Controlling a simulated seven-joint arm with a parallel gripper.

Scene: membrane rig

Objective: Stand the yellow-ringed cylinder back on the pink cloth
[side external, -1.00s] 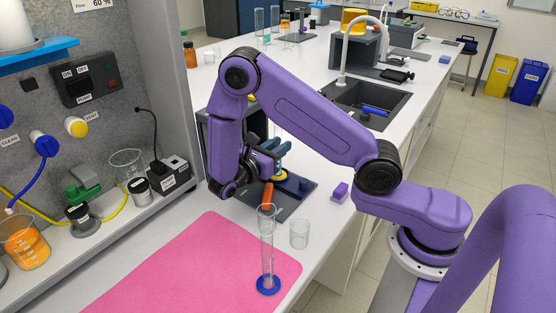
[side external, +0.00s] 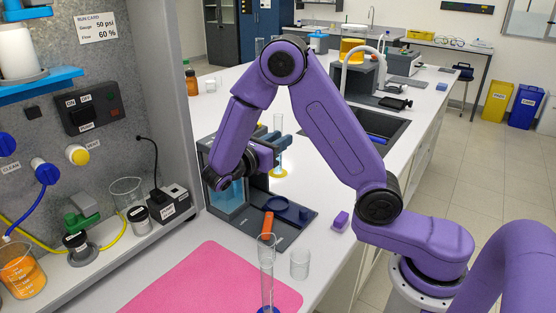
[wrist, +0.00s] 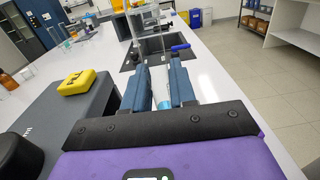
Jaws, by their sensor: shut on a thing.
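My gripper (side external: 277,148) is shut on a tall clear cylinder with a yellow ring (side external: 279,174) at its foot. It holds the cylinder about upright, above the bench behind the membrane rig's dark base; its exact height is hard to tell. Pale blue liquid shows below the fingers. In the wrist view the two blue fingers (wrist: 158,88) have a bit of light blue between them. The pink cloth (side external: 215,285) lies at the near end of the bench. A second clear cylinder (side external: 267,275) with a blue ring stands on its right part.
The rig (side external: 228,195) with a blue tank stands under my forearm. A clear beaker (side external: 300,264) stands right of the blue-ringed cylinder. A purple block (side external: 341,221) lies near the bench edge. The cloth's left part looks clear.

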